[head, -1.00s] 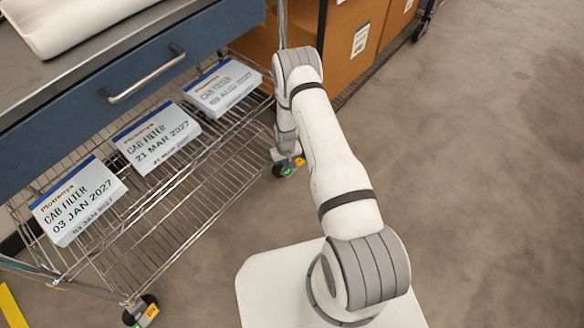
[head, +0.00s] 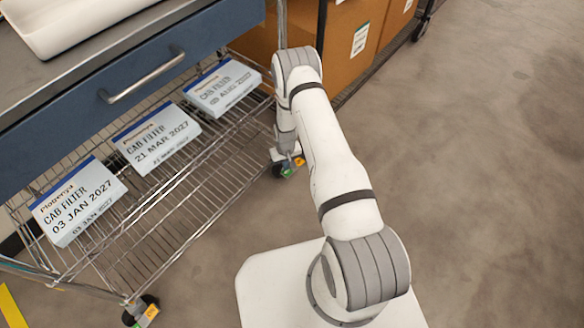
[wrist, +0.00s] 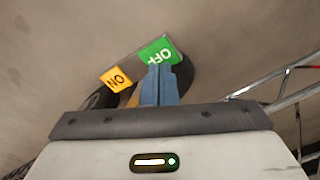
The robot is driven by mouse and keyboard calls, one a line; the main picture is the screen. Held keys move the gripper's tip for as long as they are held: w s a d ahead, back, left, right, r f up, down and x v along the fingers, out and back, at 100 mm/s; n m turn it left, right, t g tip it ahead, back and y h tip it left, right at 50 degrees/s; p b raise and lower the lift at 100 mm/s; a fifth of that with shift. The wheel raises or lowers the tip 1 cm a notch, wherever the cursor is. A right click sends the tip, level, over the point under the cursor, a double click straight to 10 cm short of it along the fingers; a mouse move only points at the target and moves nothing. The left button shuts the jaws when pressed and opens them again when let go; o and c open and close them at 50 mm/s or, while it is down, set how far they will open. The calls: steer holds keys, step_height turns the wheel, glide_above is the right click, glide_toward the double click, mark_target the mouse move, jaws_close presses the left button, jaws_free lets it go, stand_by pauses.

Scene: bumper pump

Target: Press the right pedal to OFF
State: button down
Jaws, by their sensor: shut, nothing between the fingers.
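The right caster of the wire cart has a green OFF pedal (head: 287,171) and an orange ON tab (head: 299,161). In the wrist view the green OFF pedal (wrist: 161,52) is straight ahead of my fingertips, and the orange ON tab (wrist: 116,80) is to its left. My gripper (wrist: 160,68) is shut and empty, its blue fingers overlapping the lower edge of the OFF pedal in the picture. I cannot tell whether they touch it. In the head view my gripper is hardly visible, down beside the caster at the end of my arm.
The wire shelf (head: 165,225) holds three white filter boxes under a blue drawer (head: 140,80). A left caster (head: 141,310) with an orange tab is at the near corner. Cardboard boxes (head: 350,50) stand on a rack behind. The floor (head: 480,190) to the right is clear.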

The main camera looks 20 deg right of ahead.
steer(key=shift+f+b, duration=0.3)
steer(key=shift+f, duration=0.1)
steer(key=shift+r, duration=0.15)
step_height(320, 180, up, 7)
steer(key=p, duration=0.4)
stand_by(0.5)
stand_by(0.4)
